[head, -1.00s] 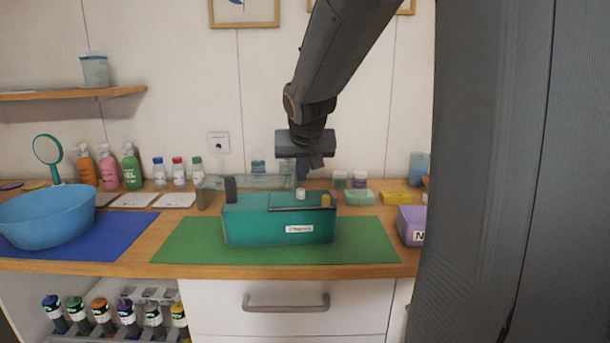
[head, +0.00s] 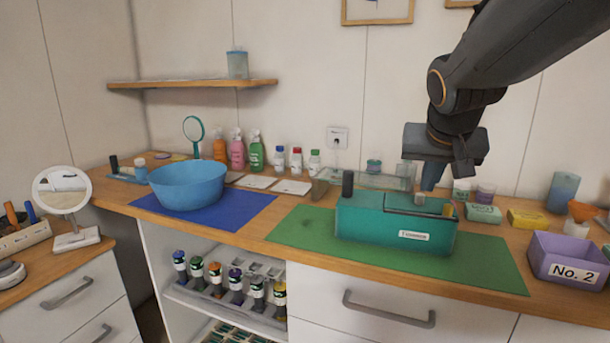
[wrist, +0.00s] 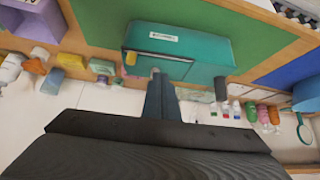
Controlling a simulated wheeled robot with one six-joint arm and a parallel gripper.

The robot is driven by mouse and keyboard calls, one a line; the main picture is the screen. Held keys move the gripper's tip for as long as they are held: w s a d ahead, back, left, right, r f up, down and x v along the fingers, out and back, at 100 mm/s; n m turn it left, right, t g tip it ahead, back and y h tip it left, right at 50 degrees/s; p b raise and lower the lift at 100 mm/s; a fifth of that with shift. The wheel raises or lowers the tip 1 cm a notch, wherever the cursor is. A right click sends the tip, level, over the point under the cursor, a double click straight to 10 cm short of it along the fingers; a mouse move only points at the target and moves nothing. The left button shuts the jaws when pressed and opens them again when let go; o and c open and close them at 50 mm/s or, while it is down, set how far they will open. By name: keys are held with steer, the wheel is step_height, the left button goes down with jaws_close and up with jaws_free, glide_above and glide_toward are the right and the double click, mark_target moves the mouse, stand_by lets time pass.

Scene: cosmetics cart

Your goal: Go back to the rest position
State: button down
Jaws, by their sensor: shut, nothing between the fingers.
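My gripper (head: 432,178) hangs from the arm at the right of the head view, above and behind the teal box. In the wrist view its fingers (wrist: 160,97) are together with nothing between them. The teal box (head: 375,230) with a white label stands on the green mat (head: 300,230). It also shows upside down in the wrist view (wrist: 190,48). The gripper looks apart from the box.
A blue bowl (head: 188,186) sits on a blue mat (head: 240,210) at the left. A purple bin (head: 545,250) marked No. 2 stands at the right. Bottles (head: 256,155) line the wall. A round mirror (head: 62,190) stands on the left counter.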

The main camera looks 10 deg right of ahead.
steer(key=s+a+f+n+g+y, duration=0.1)
steer(key=s+a+f, duration=0.3)
steer(key=f, duration=0.4)
steer(key=s+a+f+n+g+y, duration=0.1)
steer(key=s+a+f+n+g, duration=0.1)
steer(key=s+a+f+g, duration=0.2)
steer(key=s+a+f+n+g+y, duration=0.1)
steer(key=s+a+f, duration=0.4)
steer(key=f, duration=0.6)
steer(key=shift+s+a+f+n+g, duration=0.2)
steer(key=shift+s+f+n+g, duration=0.2)
steer(key=shift+s+g, duration=0.35)
